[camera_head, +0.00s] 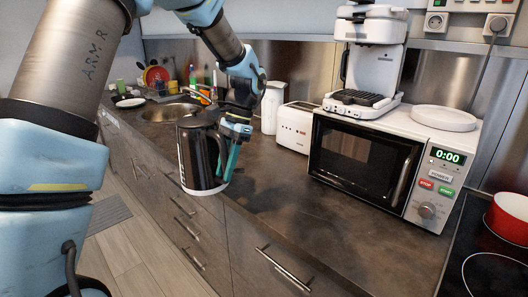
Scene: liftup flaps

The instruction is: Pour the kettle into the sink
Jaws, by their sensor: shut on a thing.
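A black kettle (200,155) with a pale base rim is held upright by my gripper (229,150). My gripper is shut on the kettle's right side, where the handle seems to be; the exact grip is partly hidden. The kettle is at the front edge of the counter, and I cannot tell how high it is above it. The sink (172,111) is set in the counter farther back, behind the kettle, partly hidden by it. An orange-toned faucet (198,95) stands at the sink's right rim.
A white toaster (294,127), a white jug (272,106) and a microwave (362,158) line the counter's back right. A waffle-maker-like appliance (368,60) and a plate (443,118) sit on the microwave. A dish rack with colourful dishes (156,76) is beyond the sink. The counter front right (320,225) is clear.

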